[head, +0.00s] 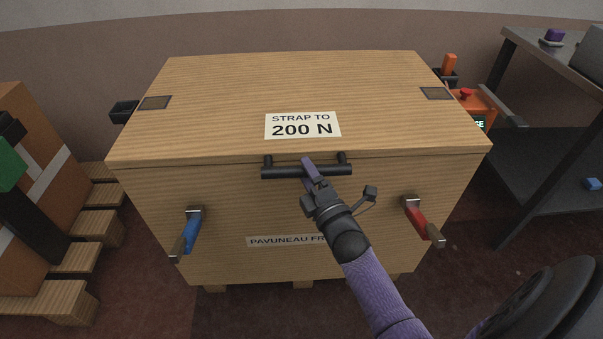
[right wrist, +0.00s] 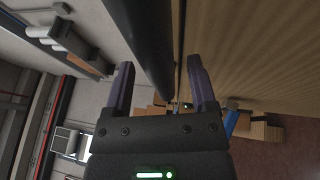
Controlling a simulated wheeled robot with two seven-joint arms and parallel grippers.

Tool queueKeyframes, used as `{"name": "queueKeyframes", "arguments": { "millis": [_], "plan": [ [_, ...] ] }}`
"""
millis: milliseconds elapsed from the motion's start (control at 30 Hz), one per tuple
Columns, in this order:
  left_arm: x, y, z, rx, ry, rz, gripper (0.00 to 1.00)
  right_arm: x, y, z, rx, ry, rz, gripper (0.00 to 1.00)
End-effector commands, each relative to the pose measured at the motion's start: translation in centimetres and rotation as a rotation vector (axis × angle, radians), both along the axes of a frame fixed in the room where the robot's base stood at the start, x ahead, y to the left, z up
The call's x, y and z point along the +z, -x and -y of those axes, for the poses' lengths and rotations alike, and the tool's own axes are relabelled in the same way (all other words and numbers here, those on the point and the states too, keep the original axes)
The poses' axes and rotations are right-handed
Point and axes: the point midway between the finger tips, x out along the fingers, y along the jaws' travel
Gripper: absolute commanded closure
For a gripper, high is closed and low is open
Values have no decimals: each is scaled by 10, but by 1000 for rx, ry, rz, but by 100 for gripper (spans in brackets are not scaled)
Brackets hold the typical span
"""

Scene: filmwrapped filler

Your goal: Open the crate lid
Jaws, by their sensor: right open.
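The wooden crate (head: 200,190) stands in the middle of the head view. Its lid (head: 230,85) is down, with a thin seam at the front edge. A black bar handle (head: 275,172) sits at the front edge of the lid. A blue latch (head: 191,232) and a red latch (head: 420,220) hang on the front face. My right gripper (head: 309,167) is open at the middle of the handle. In the right wrist view, the bar (right wrist: 150,40) shows between the open fingers (right wrist: 161,75); I cannot tell whether they touch it. My left gripper is out of view.
A dark table (head: 560,110) stands at the right, near an orange box (head: 480,106). Wooden pallets (head: 75,255) and a brown carton (head: 45,190) stand at the left.

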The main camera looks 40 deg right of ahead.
Motion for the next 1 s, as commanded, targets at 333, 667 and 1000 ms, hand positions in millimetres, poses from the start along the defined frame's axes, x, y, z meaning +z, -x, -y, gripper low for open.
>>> {"name": "queueKeyframes", "arguments": {
  "millis": [333, 667, 1000],
  "plan": [
    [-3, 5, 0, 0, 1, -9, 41, 2, -13, 2, 0, -1, -3, 27],
    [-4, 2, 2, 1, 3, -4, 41, 2, -13, 2, 0, -2, -3, 91],
    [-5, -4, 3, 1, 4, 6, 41, 2, -13, 2, 0, -2, -3, 100]
  ]
}}
